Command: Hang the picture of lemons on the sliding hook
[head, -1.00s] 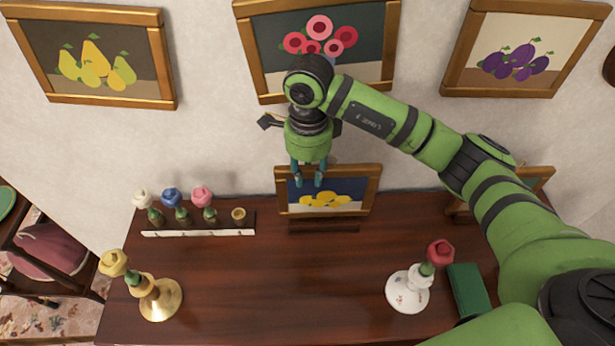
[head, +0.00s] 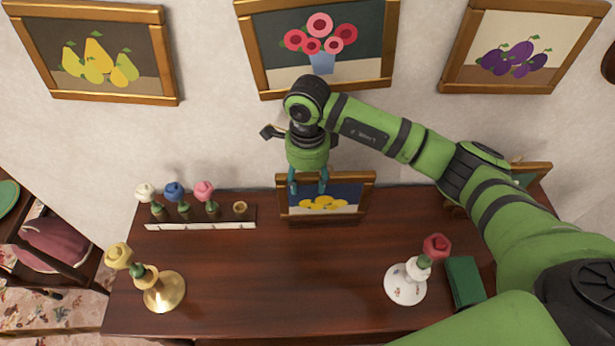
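The picture of lemons (head: 346,204), yellow fruit on blue in a gold-brown frame, stands low at the back of the wooden table (head: 270,275), by the wall. A dark ledge shows at its lower edge. My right gripper (head: 308,187) points down at the top left of its frame. Its two teal fingers are spread apart, and their tips overlap the frame's top edge in this view. I cannot tell whether they touch it. I cannot make out a sliding hook. My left gripper is out of view.
Pictures of pears (head: 95,55), pink flowers (head: 318,45) and plums (head: 518,50) hang above.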

